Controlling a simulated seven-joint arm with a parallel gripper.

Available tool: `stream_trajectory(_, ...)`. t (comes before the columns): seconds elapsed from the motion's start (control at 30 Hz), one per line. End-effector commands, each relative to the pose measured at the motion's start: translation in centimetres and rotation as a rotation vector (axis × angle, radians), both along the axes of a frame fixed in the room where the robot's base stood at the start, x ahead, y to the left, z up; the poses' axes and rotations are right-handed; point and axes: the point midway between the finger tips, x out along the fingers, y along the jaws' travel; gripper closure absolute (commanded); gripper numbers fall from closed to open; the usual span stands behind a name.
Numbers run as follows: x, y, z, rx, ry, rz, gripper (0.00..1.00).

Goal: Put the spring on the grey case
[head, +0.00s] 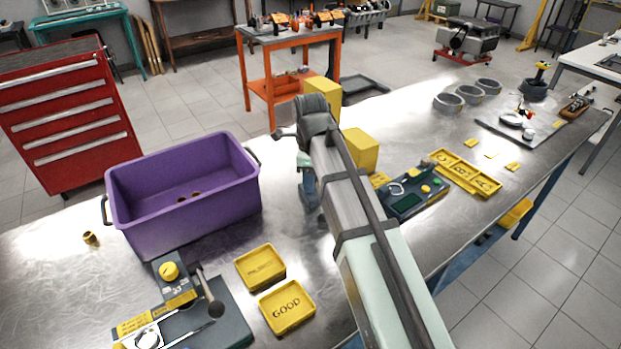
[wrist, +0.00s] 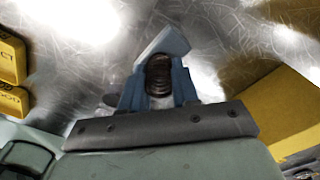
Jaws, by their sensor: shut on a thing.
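My gripper (wrist: 158,88) has blue fingers, shut on a dark coiled spring (wrist: 159,74) in the wrist view. A pale angular piece shows just beyond the fingertips. In the head view my gripper (head: 308,188) is over the middle of the metal bench, right of the purple bin; the arm hides the spring there. A dark grey case (head: 408,196) with a green panel and yellow parts lies right of my arm. Another dark grey unit (head: 222,318) with a yellow knob stands at the lower left. I cannot tell which is the named grey case.
A purple bin (head: 150,215) stands left of my gripper. Two yellow trays (head: 287,306) (head: 261,267), one marked GOOD, lie on the bench (head: 60,260). Yellow blocks (head: 360,150) stand close right of my gripper. A yellow divided tray (head: 466,172) lies further right.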

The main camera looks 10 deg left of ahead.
Motion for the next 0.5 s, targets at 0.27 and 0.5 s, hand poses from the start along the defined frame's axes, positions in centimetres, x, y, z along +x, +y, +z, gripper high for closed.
stream_trajectory(0.27, 0.0, 0.0, -0.16, 0.0, 0.0, 0.0, 0.51)
stream_trajectory(0.5, 0.0, 0.0, -0.16, 0.0, 0.0, 0.0, 0.44)
